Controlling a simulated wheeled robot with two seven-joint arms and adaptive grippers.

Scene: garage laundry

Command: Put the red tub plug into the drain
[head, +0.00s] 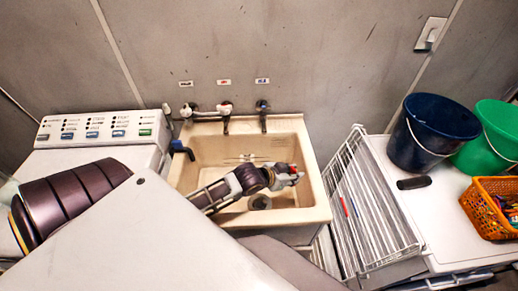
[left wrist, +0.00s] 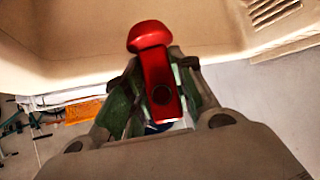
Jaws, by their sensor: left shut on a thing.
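The red tub plug (left wrist: 157,75) is between the fingers of my left gripper (left wrist: 160,90), its rounded red end sticking out past the fingertips. In the head view my left gripper (head: 290,176) is over the right part of the beige sink (head: 318,214), with a little of the red plug (head: 293,168) showing at its tip. The drain (head: 259,202) is a round grey fitting in the basin floor, to the left of and nearer than the gripper. The plug is apart from the drain. My right gripper does not show.
Taps (head: 225,118) stand along the sink's back edge. A washing machine (head: 100,127) is on the left. A white wire rack (head: 365,215) is right of the sink. Beyond it are a dark blue bucket (head: 430,135), a green bucket (head: 490,140) and an orange basket (head: 488,213).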

